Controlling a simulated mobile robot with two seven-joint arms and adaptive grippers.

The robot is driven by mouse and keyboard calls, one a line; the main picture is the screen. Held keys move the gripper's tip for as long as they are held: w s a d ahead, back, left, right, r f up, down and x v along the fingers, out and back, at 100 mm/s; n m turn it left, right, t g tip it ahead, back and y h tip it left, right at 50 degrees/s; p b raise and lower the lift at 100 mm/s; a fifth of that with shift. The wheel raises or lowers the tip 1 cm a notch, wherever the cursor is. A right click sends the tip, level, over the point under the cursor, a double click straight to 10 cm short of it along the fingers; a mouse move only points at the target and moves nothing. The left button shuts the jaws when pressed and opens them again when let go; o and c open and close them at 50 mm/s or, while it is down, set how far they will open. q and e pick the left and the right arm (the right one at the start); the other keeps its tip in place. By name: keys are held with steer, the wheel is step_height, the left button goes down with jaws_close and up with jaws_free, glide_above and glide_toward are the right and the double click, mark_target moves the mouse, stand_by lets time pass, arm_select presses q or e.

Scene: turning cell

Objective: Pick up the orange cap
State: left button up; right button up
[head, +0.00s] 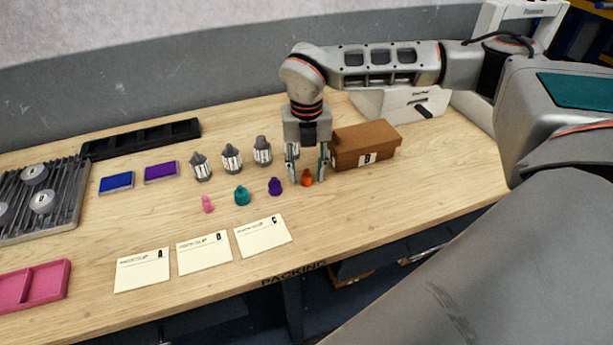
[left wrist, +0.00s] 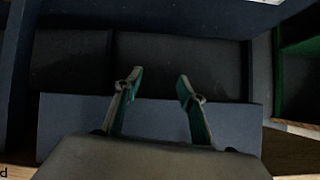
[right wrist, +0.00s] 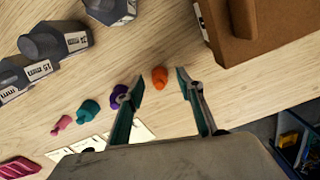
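The orange cap (head: 307,178) stands on the wooden table, left of and in front of the brown box. My right gripper (head: 307,180) points down over it, with its fingers open on either side of the cap. In the right wrist view the orange cap (right wrist: 160,77) shows ahead of the open fingertips (right wrist: 164,72), nearer the left finger, and no contact is visible. My left gripper (left wrist: 158,72) is open and empty in front of dark shelving. It does not show in the head view.
Purple (head: 274,186), teal (head: 242,195) and pink (head: 208,204) caps stand left of the orange one. Several grey labelled holders (head: 232,158) stand behind. A brown box (head: 365,145) is close on the right. Paper cards (head: 262,236) lie in front.

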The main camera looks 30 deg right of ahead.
steer(key=c, duration=0.8)
steer(key=shift+r, duration=0.1)
